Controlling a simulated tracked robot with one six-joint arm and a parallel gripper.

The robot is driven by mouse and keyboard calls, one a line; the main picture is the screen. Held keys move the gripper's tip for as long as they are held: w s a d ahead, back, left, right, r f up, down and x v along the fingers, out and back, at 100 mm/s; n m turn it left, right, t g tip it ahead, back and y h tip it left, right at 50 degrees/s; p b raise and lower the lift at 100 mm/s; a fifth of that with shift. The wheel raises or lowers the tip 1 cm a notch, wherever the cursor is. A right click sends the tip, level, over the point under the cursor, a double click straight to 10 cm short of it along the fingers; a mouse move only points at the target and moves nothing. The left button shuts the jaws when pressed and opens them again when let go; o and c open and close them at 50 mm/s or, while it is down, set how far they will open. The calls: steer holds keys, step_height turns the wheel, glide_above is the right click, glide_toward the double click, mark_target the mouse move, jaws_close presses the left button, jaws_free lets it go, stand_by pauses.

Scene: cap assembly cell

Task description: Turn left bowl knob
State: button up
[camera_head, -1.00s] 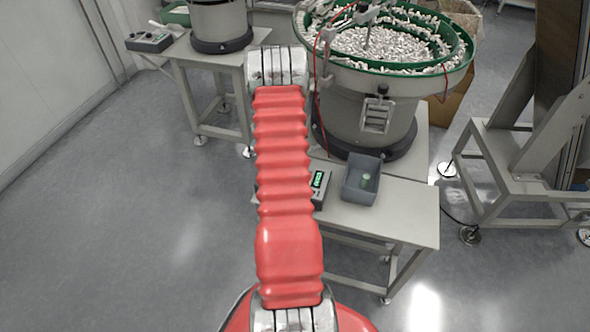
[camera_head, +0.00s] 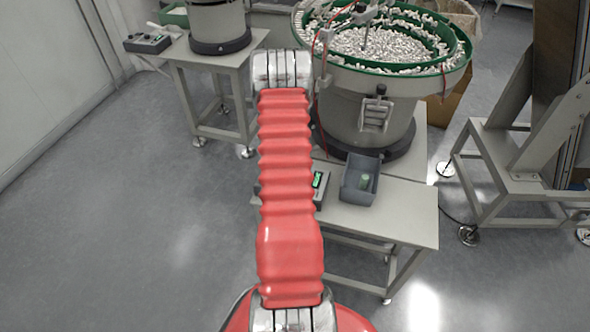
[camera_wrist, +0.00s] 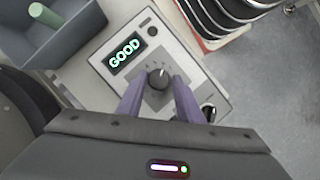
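A control box (camera_wrist: 195,75) with a lit display (camera_wrist: 124,57) reading GOOD and a dark round knob (camera_wrist: 158,78) with a white mark shows in the wrist view. My gripper (camera_wrist: 158,84) is open, its two purple fingers on either side of the knob, with a visible gap at each side. I cannot tell its height over the knob. In the head view, part of this box (camera_head: 319,188) shows beside my red arm on the nearer table, below the large green-rimmed bowl feeder (camera_head: 380,70). My gripper is hidden there by the arm.
A grey bin (camera_head: 352,190) holding a green cylinder (camera_head: 364,182) stands beside the box; it also shows in the wrist view (camera_wrist: 75,45). Another feeder (camera_head: 218,20) and control box (camera_head: 147,43) are on the left table (camera_head: 205,55). Floor at left is clear.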

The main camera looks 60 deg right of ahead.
steer(key=shift+o, duration=1.4)
steer(key=v, duration=1.3)
steer(key=shift+r, duration=0.4)
steer(key=shift+d, duration=0.1)
